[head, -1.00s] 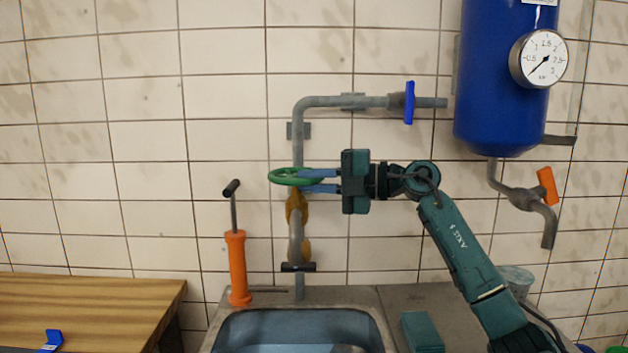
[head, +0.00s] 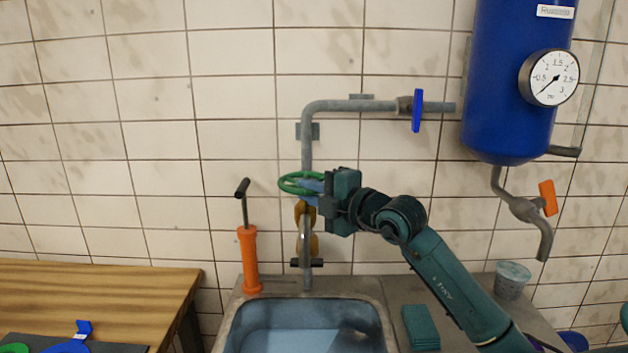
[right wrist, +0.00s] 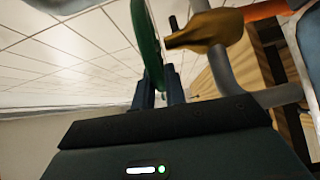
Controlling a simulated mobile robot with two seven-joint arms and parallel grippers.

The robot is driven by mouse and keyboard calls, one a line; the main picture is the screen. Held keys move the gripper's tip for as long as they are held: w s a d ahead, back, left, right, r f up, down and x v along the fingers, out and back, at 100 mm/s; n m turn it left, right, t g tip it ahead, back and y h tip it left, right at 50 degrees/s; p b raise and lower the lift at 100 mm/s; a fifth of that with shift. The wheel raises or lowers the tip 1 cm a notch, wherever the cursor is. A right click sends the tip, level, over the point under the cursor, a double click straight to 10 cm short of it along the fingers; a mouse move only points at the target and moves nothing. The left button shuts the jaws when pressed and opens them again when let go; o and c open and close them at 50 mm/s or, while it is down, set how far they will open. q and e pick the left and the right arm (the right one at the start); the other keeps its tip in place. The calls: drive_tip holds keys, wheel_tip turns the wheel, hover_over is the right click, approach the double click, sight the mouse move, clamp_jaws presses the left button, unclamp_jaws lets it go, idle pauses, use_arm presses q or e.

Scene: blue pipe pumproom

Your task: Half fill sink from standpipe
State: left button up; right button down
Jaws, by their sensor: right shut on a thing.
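The standpipe (head: 307,150) runs up the tiled wall behind the metal sink (head: 232,318). Its green handwheel (head: 290,184) sits above a brass valve body (head: 304,211). My right gripper (head: 313,187) is shut on the green handwheel's right side, its blue fingers partly hidden by its own body. The right wrist view also shows the handwheel (right wrist: 147,45) between the fingers, with the brass body (right wrist: 208,32) beside it. The sink basin looks bluish with a paler patch at the bottom; I cannot tell its water level. My left gripper is not in view.
An orange hand pump (head: 249,260) stands left of the standpipe. A blue-handled valve (head: 417,110) is on the upper pipe. A blue tank (head: 515,90) with a gauge (head: 549,78) hangs at right. A wooden table (head: 90,295) is at left.

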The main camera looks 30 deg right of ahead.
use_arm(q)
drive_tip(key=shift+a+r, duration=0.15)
use_arm(e)
drive_tip(key=shift+a+h, duration=0.1)
drive_tip(key=shift+h, duration=0.2)
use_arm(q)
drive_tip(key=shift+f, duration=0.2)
use_arm(e)
drive_tip(key=shift+m, duration=0.3)
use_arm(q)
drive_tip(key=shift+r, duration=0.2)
use_arm(e)
drive_tip(key=c, duration=1.5)
unclamp_jaws()
drive_tip(key=shift+o, duration=0.2)
drive_tip(key=shift+s, duration=0.15)
use_arm(q)
drive_tip(key=b, duration=0.1)
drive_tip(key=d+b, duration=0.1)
drive_tip(key=b, duration=0.1)
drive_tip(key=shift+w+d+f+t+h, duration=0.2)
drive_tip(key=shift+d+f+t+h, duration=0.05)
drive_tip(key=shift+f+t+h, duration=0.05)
use_arm(e)
drive_tip(key=v, duration=1.2)
drive_tip(key=shift+s, duration=0.45)
